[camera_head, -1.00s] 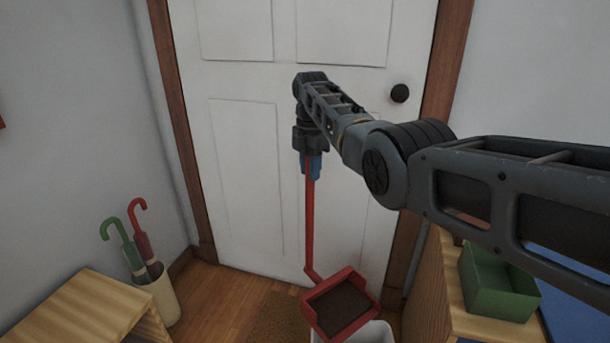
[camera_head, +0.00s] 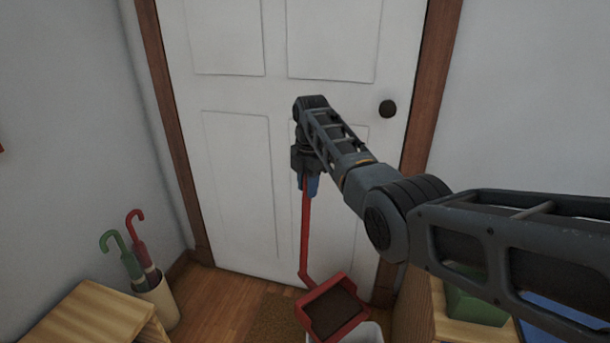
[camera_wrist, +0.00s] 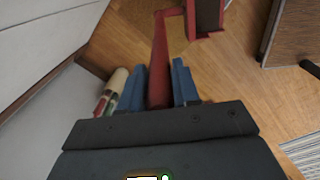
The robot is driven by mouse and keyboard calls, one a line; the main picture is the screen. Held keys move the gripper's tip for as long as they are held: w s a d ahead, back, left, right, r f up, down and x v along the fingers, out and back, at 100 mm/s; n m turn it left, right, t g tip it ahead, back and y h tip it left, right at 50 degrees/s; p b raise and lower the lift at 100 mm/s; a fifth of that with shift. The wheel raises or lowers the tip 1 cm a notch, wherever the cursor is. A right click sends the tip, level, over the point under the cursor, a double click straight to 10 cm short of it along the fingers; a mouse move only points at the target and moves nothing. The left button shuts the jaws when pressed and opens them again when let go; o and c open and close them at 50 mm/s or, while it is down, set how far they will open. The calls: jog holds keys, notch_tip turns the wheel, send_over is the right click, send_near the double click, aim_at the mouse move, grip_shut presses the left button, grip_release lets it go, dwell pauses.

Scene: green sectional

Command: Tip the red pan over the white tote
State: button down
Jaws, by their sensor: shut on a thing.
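The red pan (camera_head: 333,308) is a long-handled dustpan with a dark brown area inside its raised rim. Its red handle (camera_head: 305,235) rises almost upright to my gripper (camera_head: 308,187), whose blue fingers are shut on the upper end. In the wrist view my gripper (camera_wrist: 160,85) has one blue finger on each side of the handle (camera_wrist: 159,65); part of the pan (camera_wrist: 208,15) shows at the top. The white tote (camera_head: 369,334) shows only as a rim at the bottom edge, under and behind the pan, which hides most of it. I cannot tell whether they touch.
A white door (camera_head: 235,200) with a dark knob stands behind. A wooden bench (camera_head: 90,318) is at the lower left, beside a holder (camera_head: 160,303) with green and red umbrellas. At right, a wooden unit (camera_head: 412,310) carries a green bin (camera_head: 472,306), partly behind my arm.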

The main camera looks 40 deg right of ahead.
jog(key=s+r+t+p, duration=0.3)
jog(key=s+r+p, duration=0.1)
jog(key=s+p, duration=0.8)
jog(key=shift+s+r+p, duration=0.15)
jog(key=shift+s+p, duration=0.25)
jog(key=shift+s, duration=0.3)
